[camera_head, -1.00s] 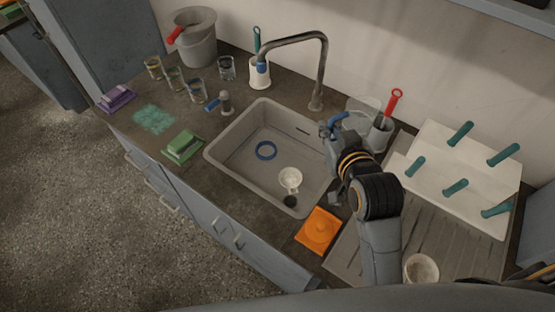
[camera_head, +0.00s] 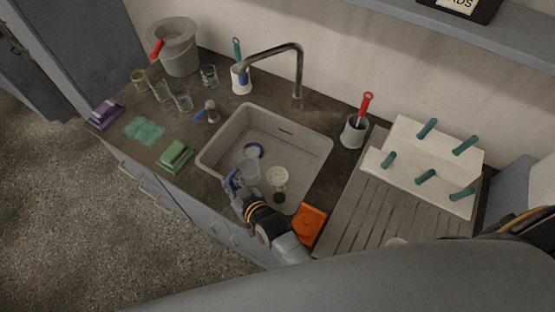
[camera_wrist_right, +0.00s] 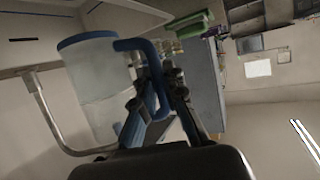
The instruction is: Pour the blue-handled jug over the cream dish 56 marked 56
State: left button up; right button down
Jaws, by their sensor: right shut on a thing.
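My right gripper (camera_head: 236,188) is shut on the blue handle of the clear jug (camera_head: 248,172). It holds the jug over the sink's front part. In the right wrist view the jug (camera_wrist_right: 88,85) stands beside the fingers, with the blue handle (camera_wrist_right: 150,70) between them; its contents are hard to make out. A cream dish (camera_head: 278,176) is in the sink, just right of the jug; no number is readable on it. My left gripper is not in view.
The faucet (camera_head: 298,75) arches behind. A pegged rack (camera_head: 405,140) and a red-handled brush holder (camera_head: 354,132) stand right.

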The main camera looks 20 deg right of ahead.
jog(key=shift+s+a+f, duration=0.45)
jog(key=shift+a, duration=0.05)
jog(key=shift+d+r, duration=0.1)
jog(key=shift+d, duration=0.05)
